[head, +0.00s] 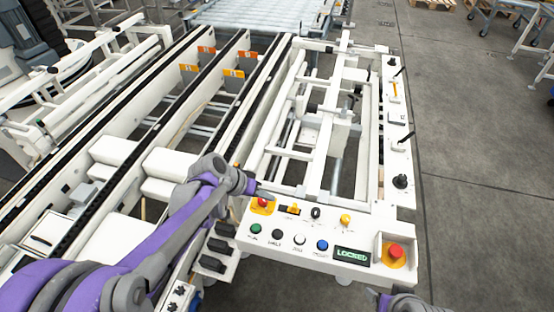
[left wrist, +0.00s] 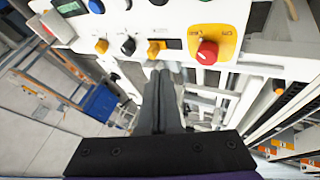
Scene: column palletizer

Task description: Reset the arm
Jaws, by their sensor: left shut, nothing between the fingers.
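My left gripper (head: 254,187) reaches in from the left in the head view and hangs at the back left corner of the white control panel (head: 290,256). Its fingers (left wrist: 163,78) are pressed together and empty in the left wrist view. The left red stop button (head: 262,203) on its yellow plate is close to the fingertips; in the left wrist view it shows just right of them (left wrist: 207,52). A yellow switch (head: 293,209) is beside it. The display (head: 351,255) reads LOCKED. Part of my right arm's end (head: 405,302) shows at the bottom edge; its fingers are unclear.
Green (head: 255,228), black, white and blue (head: 322,244) buttons line the panel's front. A second red stop button (head: 395,251) is at its right. White conveyor rails (head: 135,135) fill the left side.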

